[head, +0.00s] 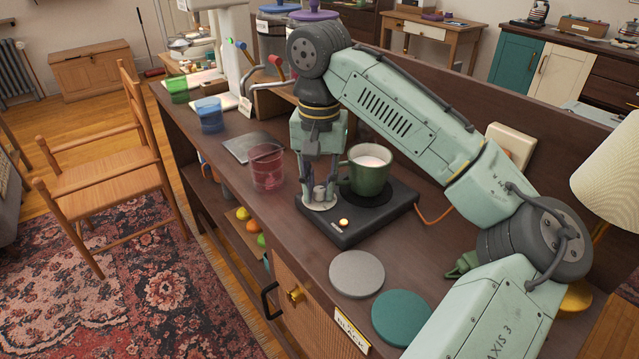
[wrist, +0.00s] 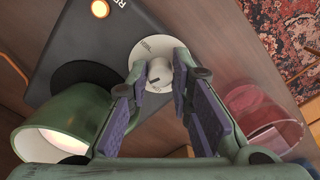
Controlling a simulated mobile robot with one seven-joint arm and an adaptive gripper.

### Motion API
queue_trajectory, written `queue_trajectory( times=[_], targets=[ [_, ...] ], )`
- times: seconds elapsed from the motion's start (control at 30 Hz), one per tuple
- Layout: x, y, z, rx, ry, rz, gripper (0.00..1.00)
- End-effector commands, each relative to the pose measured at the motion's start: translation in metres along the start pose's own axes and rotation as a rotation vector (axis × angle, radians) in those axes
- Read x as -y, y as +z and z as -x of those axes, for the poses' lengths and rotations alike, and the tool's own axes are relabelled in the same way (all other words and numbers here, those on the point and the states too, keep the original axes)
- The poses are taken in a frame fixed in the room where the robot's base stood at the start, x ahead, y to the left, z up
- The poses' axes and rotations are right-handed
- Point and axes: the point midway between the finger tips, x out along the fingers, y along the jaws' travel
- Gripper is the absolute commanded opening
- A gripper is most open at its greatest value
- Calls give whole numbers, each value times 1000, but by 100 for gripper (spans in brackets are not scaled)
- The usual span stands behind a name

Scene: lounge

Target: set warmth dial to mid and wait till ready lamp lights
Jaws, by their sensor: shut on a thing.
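The mug warmer (head: 385,212) is a flat black box on the dark wooden cabinet top, also in the wrist view (wrist: 60,55). A green mug (head: 368,172) with pale liquid stands upright on its round plate; the wrist view shows it at lower left (wrist: 65,135). The warmth dial (wrist: 160,73) is a light grey knob on a pale disc; its setting is too small to read. My gripper (head: 320,188) points down, its fingertips (wrist: 163,86) shut on the knob. The ready lamp (head: 343,222) glows orange, also at the wrist view's top (wrist: 99,8).
A pink clear tumbler (head: 267,172) stands close left of my gripper. Grey (head: 357,272) and teal (head: 402,316) round coasters lie in front of the warmer. An orange cord (head: 436,217) runs from the warmer toward a wall socket (head: 510,145). A blue cup (head: 209,115) stands farther left.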

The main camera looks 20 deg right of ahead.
Motion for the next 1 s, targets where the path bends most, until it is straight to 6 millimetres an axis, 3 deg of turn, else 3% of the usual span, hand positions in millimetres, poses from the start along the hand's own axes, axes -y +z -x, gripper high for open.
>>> queue_trajectory(
  times=[0.3, 0.63, 0.97, 1.0],
  targets=[
    [1, 0, 2, 0, -2, -10, 0],
    [0, 0, 3, 1, -2, -236, 0],
    [1, 0, 0, -1, -2, -254, 0],
    [1, 0, 0, -1, -2, -254, 22]
  ],
)
